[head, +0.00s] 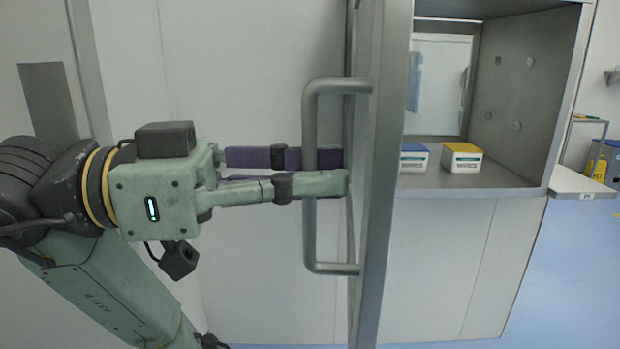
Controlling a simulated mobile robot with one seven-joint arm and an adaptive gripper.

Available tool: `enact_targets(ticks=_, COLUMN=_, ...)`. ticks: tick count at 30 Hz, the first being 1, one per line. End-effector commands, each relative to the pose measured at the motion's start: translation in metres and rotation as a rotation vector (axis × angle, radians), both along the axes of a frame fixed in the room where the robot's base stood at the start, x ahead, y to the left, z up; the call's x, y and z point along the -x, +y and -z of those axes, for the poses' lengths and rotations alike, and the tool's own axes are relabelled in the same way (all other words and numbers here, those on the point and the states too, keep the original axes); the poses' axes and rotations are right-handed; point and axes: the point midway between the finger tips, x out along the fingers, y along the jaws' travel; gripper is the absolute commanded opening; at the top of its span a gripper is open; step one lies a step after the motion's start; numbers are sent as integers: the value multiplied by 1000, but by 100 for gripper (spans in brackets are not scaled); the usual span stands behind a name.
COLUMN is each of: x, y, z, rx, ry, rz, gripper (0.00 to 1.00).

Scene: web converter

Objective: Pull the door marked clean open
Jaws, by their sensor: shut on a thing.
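The door (379,190) is a grey metal panel seen nearly edge-on, standing open from a metal box set in the wall. Its upright bar handle (310,235) faces left. My gripper (322,172) comes in from the left with its fingers around the handle's upright bar and is shut on it. One finger passes in front of the bar and the other, purple, passes behind it. No "clean" marking shows on the parts of the door I can see.
Inside the open chamber (515,178) stand a blue-lidded box (413,160) and a yellow-lidded box (461,160). A white table (580,186) marked "PF" is at the right. A yellow container (599,170) stands behind it. Blue floor is clear at lower right.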

Motion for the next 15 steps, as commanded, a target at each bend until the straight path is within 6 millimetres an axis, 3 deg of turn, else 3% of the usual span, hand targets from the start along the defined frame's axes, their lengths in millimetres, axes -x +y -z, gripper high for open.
enact_targets(ticks=12, x=0, y=0, z=-2, rx=5, ry=1, rz=-1, gripper=0)
enact_targets(ticks=13, x=0, y=0, z=-2, rx=5, ry=1, rz=-1, gripper=10)
enact_targets(ticks=15, x=0, y=0, z=-2, rx=4, ry=1, rz=-1, gripper=15)
